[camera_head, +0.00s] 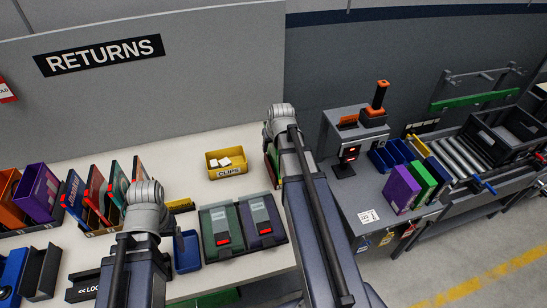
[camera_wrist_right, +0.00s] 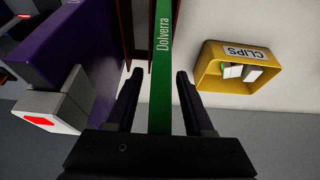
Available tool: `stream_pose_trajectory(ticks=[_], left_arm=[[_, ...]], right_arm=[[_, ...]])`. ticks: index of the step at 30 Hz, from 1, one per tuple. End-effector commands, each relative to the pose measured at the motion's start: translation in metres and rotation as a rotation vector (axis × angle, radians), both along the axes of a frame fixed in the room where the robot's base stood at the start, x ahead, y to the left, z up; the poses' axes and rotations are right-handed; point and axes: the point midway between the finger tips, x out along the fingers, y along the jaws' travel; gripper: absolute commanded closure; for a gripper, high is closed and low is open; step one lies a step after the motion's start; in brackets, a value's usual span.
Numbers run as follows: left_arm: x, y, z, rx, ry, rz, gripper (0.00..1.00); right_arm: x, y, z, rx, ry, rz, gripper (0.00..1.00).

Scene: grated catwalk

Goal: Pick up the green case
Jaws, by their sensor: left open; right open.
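In the right wrist view a slim green case (camera_wrist_right: 160,70) marked "Dolverra" stands spine towards the camera. My right gripper (camera_wrist_right: 155,95) is open, with one dark finger on each side of the case and light gaps between. Whether either finger touches it I cannot tell. In the head view my right arm hides most of this place; only a sliver of coloured edges shows beside it. My left arm's grey wrist is over the left part of the table, and its gripper is hidden behind it.
A yellow CLIPS bin (camera_head: 227,164) stands near the green case. Green (camera_head: 222,232) and purple (camera_head: 262,221) cases with red-lit tags lie in front. Upright cases (camera_head: 98,192) and a blue bin (camera_head: 187,252) are near my left arm. Another green case (camera_head: 421,181) stands on the right bench.

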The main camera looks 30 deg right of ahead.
Motion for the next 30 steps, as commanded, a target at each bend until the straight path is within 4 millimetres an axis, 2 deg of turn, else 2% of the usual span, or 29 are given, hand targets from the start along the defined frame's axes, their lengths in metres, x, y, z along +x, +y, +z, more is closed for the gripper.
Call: stream_pose_trajectory(ticks=[2,8,14,24,30], left_arm=[[0.000,0.000,-0.003,0.000,0.000,0.000,0.19],[0.000,0.000,0.003,0.000,0.000,0.000,0.19],[0.000,0.000,0.022,0.000,0.000,-0.001,0.19],[0.000,0.000,0.064,0.000,0.000,-0.001,0.19],[0.000,0.000,0.072,-0.001,0.000,0.001,0.19]], right_arm=[[0.001,0.000,-0.003,0.001,0.005,0.000,0.47],[-0.001,0.000,0.003,0.001,0.004,0.000,0.47],[-0.007,0.002,0.021,0.000,0.002,0.000,0.47],[-0.027,0.007,0.064,-0.001,0.000,0.000,0.47],[-0.031,0.008,0.072,-0.001,0.000,0.000,0.47]])
